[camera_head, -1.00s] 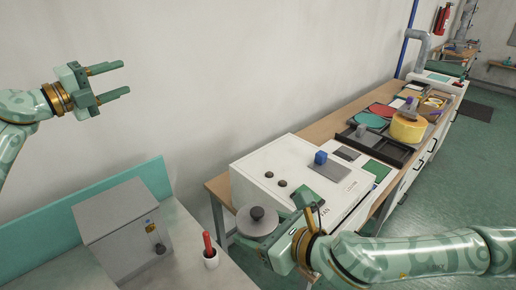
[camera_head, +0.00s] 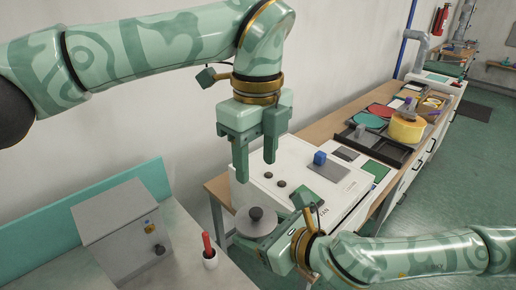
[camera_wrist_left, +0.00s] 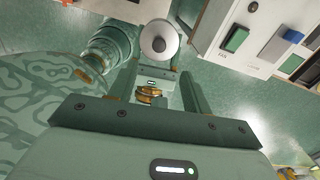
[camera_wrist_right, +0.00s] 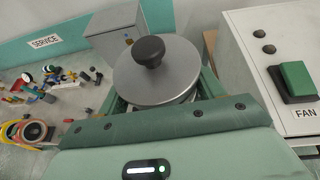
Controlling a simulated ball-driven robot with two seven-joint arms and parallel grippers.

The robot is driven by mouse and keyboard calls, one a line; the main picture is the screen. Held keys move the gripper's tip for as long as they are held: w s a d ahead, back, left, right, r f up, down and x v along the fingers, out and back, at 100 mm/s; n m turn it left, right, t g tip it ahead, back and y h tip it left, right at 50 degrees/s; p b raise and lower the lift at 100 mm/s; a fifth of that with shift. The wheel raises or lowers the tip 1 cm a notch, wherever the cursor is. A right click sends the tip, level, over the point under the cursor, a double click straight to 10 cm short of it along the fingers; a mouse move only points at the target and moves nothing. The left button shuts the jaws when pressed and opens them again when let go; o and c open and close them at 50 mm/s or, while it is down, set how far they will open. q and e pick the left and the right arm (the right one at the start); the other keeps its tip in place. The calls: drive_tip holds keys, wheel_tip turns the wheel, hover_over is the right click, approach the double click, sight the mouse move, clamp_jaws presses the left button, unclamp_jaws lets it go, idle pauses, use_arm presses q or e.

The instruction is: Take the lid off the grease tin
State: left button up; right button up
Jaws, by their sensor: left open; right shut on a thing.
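The grease tin shows as a round grey lid (camera_head: 248,223) with a black knob (camera_head: 256,214) on top; the lid is on the tin. My right gripper (camera_head: 262,243) is shut on the tin's body and holds it upright in front of the white cabinet. The right wrist view shows the lid (camera_wrist_right: 140,85) and knob (camera_wrist_right: 149,51) between its fingers; most of the tin's side is hidden. My left gripper (camera_head: 256,170) is open and empty, pointing down above the knob, apart from it. The left wrist view shows the lid (camera_wrist_left: 160,28) beyond the fingertips.
The white cabinet (camera_head: 330,215), with a FAN switch (camera_wrist_right: 294,80), stands close beside the tin.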

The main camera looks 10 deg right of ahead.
sight(257, 211)
use_arm(q)
wheel_tip(257, 211, down, 11)
drive_tip(key=shift+r, duration=0.1)
idle(0.3)
clamp_jaws()
drive_tip(key=shift+r, duration=0.15)
idle(0.3)
drive_tip(key=shift+r, duration=0.95)
